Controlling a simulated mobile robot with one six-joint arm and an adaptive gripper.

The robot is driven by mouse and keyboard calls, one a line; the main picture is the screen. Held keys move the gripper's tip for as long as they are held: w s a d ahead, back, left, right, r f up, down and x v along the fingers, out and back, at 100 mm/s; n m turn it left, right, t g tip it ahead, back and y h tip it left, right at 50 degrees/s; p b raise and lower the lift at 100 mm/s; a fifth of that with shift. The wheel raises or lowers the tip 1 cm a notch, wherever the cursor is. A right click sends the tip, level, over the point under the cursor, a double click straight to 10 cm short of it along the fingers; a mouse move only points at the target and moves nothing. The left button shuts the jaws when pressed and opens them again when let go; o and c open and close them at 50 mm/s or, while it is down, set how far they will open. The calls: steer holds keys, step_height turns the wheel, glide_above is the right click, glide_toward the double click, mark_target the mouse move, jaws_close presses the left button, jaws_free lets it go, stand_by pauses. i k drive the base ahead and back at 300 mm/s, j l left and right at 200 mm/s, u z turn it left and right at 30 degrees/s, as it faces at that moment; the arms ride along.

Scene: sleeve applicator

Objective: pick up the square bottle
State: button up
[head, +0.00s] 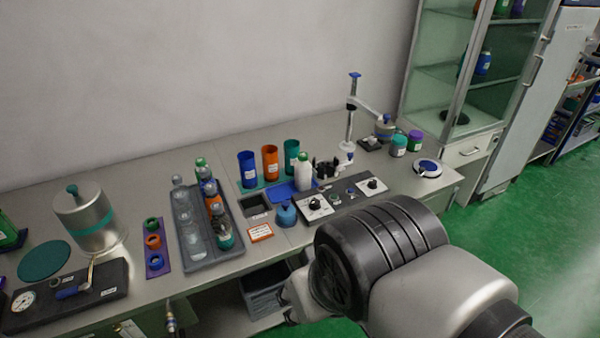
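A white bottle (303,174) with a green cap stands upright on the bench, by the blue mat and behind the control panel. It looks somewhat square-sided, but it is too small to be certain of its shape. My arm fills the lower right foreground, in front of the bench.
Blue, orange and teal cups (270,163) stand behind the white bottle. A stand with a post (351,120) rises to the right. A metal canister (86,218) stands far left.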

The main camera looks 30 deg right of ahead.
mark_target(302, 168)
steer(key=i+l+u, duration=0.4)
steer(key=l, duration=0.2)
steer(key=i+l+u, duration=0.25)
steer(key=l+u, duration=0.2)
steer(key=l, duration=0.25)
steer(key=i+l+u, duration=0.2)
steer(key=l, duration=0.2)
steer(key=k, duration=0.05)
